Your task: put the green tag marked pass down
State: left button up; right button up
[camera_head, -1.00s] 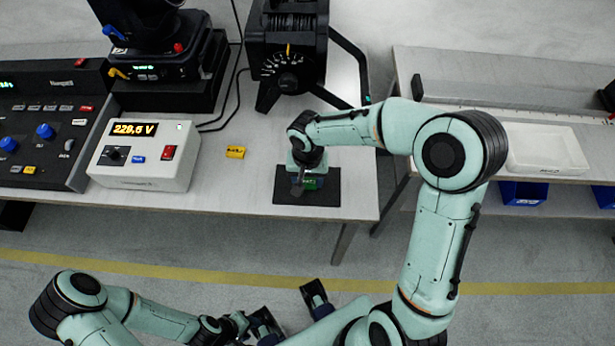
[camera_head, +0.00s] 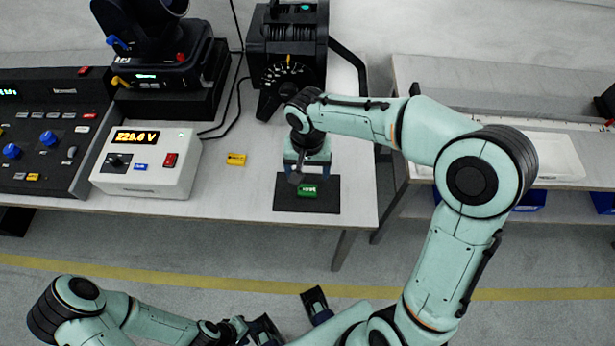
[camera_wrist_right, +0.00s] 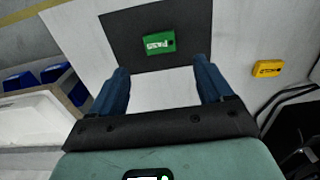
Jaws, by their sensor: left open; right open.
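The green tag (camera_head: 308,190) marked PASS lies on the dark mat (camera_head: 291,205) near the table's front right corner. It also shows in the right wrist view (camera_wrist_right: 158,42), lying on the mat (camera_wrist_right: 118,32), beyond my fingertips. My right gripper (camera_head: 304,176) is above the mat's far edge, open and empty. In the right wrist view its two blue fingers (camera_wrist_right: 161,78) stand apart with bare table between them, clear of the tag. My left gripper (camera_head: 284,312) is low at the bottom of the head view, away from the table, open.
A yellow tag (camera_head: 236,159) lies left of the mat. A white meter box (camera_head: 146,179) and a dark control desk (camera_head: 40,140) stand further left. A black lamp (camera_head: 287,70) stands behind the mat. A white tray (camera_head: 555,160) is on the right bench.

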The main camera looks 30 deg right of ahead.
pick_arm(q)
jog(key=shift+r, duration=0.2)
pick_arm(e)
jog(key=shift+r, duration=1.6)
